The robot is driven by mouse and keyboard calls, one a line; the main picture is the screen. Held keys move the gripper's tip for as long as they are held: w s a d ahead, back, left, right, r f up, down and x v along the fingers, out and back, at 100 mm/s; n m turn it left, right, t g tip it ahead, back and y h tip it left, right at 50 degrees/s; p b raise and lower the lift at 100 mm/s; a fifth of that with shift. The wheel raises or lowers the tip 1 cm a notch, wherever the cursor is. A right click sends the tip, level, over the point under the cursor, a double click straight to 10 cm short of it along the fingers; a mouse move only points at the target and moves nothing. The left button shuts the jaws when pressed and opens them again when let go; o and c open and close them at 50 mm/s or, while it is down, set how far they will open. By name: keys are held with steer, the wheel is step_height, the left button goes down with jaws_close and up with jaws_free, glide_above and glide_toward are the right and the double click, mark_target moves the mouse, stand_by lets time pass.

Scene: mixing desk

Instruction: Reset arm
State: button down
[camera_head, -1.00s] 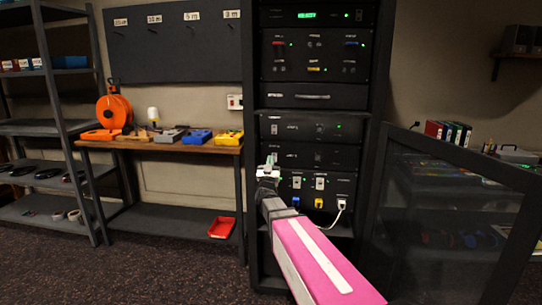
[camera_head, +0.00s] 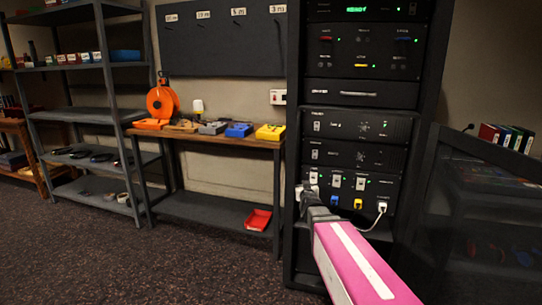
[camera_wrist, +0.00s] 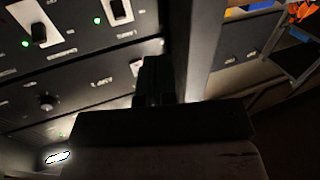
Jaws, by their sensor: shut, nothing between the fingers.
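My arm, with its pink forearm, reaches from the lower right toward the rack in the head view. My gripper (camera_head: 308,192) is in front of the left side of the equipment rack (camera_head: 293,120), by the lower panel with white switches. Its fingers are small and partly hidden in that view. In the wrist view my gripper (camera_wrist: 152,75) shows dark, with its fingers together and nothing held. The rack's panel (camera_wrist: 85,70) with switches and green lights lies close to the left of it. I cannot tell whether the fingers touch the panel.
An open rack door (camera_head: 470,215) stands to the right of my arm. A workbench (camera_head: 215,138) with coloured trays and an orange reel (camera_head: 161,103) stands left of the rack. A red bin (camera_head: 258,219) sits on its lower shelf. The floor (camera_head: 130,265) in front is clear.

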steer(key=s+f+g+y, duration=0.1)
steer(key=s+f+g, duration=0.8)
steer(key=s+f, duration=0.4)
steer(key=s+d+f+g, duration=0.1)
steer(key=s+f+g, duration=0.2)
steer(key=s, duration=0.4)
steer(key=s+d+f+g+h, duration=0.1)
steer(key=s+f+g, duration=0.3)
steer(key=s, duration=0.4)
steer(key=shift+d+m+g, duration=0.4)
steer(key=shift+d+g, duration=0.1)
steer(key=shift+g, duration=0.4)
